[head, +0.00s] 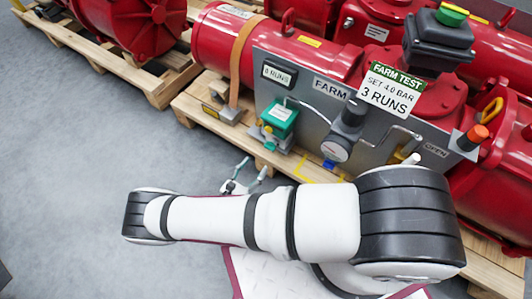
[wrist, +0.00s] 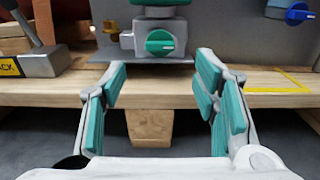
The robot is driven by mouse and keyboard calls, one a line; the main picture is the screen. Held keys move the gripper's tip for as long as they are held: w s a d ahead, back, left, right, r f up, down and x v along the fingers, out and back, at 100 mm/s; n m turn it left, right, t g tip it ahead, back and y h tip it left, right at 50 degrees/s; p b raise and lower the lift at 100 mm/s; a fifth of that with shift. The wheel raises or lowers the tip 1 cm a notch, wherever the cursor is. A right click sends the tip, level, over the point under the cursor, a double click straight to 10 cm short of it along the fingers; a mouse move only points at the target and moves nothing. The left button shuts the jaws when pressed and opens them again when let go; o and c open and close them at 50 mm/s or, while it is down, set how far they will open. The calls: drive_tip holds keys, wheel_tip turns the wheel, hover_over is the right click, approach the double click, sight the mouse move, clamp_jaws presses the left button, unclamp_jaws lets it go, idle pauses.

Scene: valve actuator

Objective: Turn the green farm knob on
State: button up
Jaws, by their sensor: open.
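The green knob (wrist: 160,42) is a round teal dial with a bar lying roughly level. It sits on a grey valve block below a teal unit (wrist: 160,12) in the wrist view. In the head view the teal unit (head: 280,117) is on the grey panel (head: 315,118), left of and below the FARM label (head: 331,90). My gripper (wrist: 160,85) is open and empty; its teal-padded fingers are either side of and below the knob in the wrist picture, not touching it. In the head view my gripper (head: 245,180) is below the teal unit, partly hidden by my arm.
A blue knob (wrist: 297,14) is to the right, below a gauge (head: 335,150). A grey bracket (wrist: 45,62) is at left. The wooden pallet (wrist: 265,95) runs below the panel. Red actuators (head: 275,45) stand behind. Grey floor (head: 90,140) is clear at left.

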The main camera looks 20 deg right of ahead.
sight(268, 149)
drive_tip(key=b+x, duration=0.1)
drive_tip(key=x, duration=0.7)
drive_tip(key=shift+d+b, duration=0.1)
drive_tip(key=shift+b, duration=0.3)
drive_tip(key=c, duration=1.2)
